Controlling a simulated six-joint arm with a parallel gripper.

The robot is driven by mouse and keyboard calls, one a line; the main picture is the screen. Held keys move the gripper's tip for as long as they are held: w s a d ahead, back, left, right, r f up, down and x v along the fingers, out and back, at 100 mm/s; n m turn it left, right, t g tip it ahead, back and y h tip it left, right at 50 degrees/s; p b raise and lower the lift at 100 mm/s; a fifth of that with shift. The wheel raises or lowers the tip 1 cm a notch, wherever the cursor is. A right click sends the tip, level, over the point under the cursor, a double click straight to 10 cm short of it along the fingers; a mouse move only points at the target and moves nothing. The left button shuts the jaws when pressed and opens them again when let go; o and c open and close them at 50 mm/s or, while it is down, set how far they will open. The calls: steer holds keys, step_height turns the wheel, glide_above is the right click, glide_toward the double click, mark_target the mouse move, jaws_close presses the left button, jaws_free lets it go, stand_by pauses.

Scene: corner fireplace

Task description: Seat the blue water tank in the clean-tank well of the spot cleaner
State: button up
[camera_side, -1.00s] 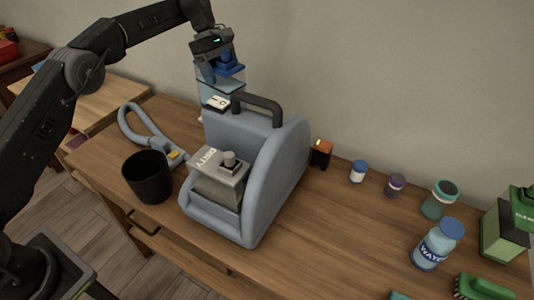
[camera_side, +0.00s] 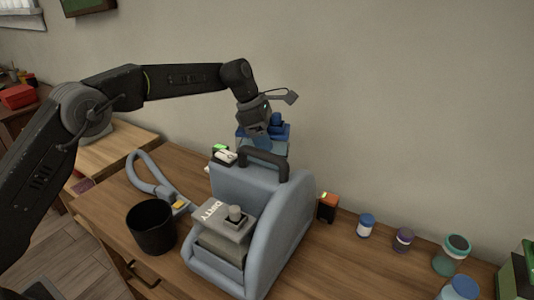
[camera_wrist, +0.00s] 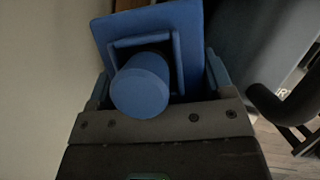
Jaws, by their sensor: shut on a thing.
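The spot cleaner (camera_side: 290,215) stands on the table as a blue-grey body with a black carry handle (camera_side: 263,158) on top. A grey tank marked DIRTY (camera_side: 222,222) sits in its front. My gripper (camera_side: 262,134) is shut on the blue water tank (camera_side: 279,131), at the lid, behind the carry handle. The tank's lower part is hidden by the handle and body, so I cannot tell whether it touches the well. The clean-tank well is not visible. In the wrist view, the tank's blue lid and round cap (camera_wrist: 140,85) show beyond my jaws; the handle (camera_wrist: 268,104) is at right.
A black bin (camera_side: 151,228) and a grey hose (camera_side: 150,175) are left of the cleaner. A small black-and-orange box (camera_side: 328,207) and several jars (camera_side: 366,226) stand to its right. The wall is close behind.

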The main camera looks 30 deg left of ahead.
steer(key=shift+f, duration=1.8)
steer(key=shift+f, duration=0.35)
steer(key=o, duration=1.7)
steer(key=shift+f, duration=0.1)
